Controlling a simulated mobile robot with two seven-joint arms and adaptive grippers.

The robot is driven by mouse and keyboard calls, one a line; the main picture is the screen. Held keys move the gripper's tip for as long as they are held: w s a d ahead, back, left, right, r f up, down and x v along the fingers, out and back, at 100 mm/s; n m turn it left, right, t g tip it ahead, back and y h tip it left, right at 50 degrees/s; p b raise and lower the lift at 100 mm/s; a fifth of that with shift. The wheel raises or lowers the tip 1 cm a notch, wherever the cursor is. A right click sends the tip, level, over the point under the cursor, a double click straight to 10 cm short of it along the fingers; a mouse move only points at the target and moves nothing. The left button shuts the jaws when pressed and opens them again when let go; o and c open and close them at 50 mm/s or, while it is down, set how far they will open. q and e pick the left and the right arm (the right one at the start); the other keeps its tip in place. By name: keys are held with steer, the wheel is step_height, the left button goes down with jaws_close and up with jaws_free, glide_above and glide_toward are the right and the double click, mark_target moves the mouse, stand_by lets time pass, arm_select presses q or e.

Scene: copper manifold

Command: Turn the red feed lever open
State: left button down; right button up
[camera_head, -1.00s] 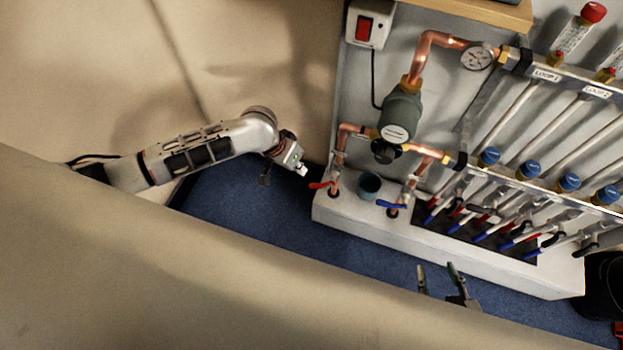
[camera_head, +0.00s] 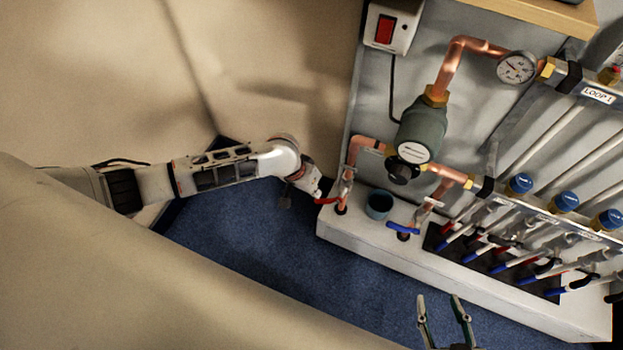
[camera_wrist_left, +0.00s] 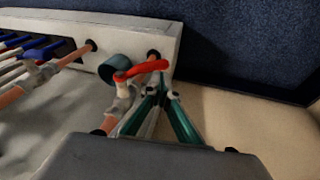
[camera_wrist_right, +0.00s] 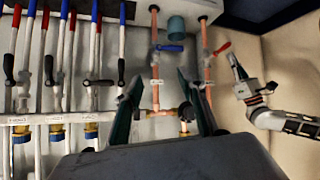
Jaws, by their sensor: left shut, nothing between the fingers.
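The red feed lever (camera_head: 327,200) sits on the copper pipe at the left end of the white plinth and points left in the head view. It also shows in the left wrist view (camera_wrist_left: 142,69) and the right wrist view (camera_wrist_right: 222,48). My left gripper (camera_head: 317,194) is shut and empty, its tips close beside the lever's free end. In the left wrist view its fingers (camera_wrist_left: 163,90) meet just below the lever; I cannot tell whether they touch it. My right gripper (camera_head: 437,298) is open and empty, in front of the plinth.
A blue lever (camera_head: 403,228) is on the neighbouring pipe, with a grey-blue cup (camera_head: 379,204) between the two. A green pump (camera_head: 421,130) is above. Blue floor (camera_head: 260,250) lies clear in front.

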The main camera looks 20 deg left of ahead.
arm_select(q)
steer(key=shift+s+d+f, duration=0.1)
steer(key=shift+d+f, duration=0.3)
steer(key=shift+f, duration=0.2)
steer(key=shift+d, duration=0.1)
arm_select(e)
steer(key=shift+w+a+r, duration=0.2)
steer(key=shift+w+r, duration=0.1)
steer(key=shift+w, duration=0.05)
arm_select(q)
steer(key=shift+f+h+b, duration=0.2)
steer(key=shift+h+b, duration=0.1)
steer(key=shift+b, duration=0.05)
arm_select(e)
steer(key=shift+s+a+f, duration=0.2)
steer(key=shift+a+f, duration=0.05)
arm_select(q)
steer(key=shift+f, duration=0.15)
arm_select(e)
steer(key=shift+a+r, duration=0.1)
steer(key=shift+a, duration=0.05)
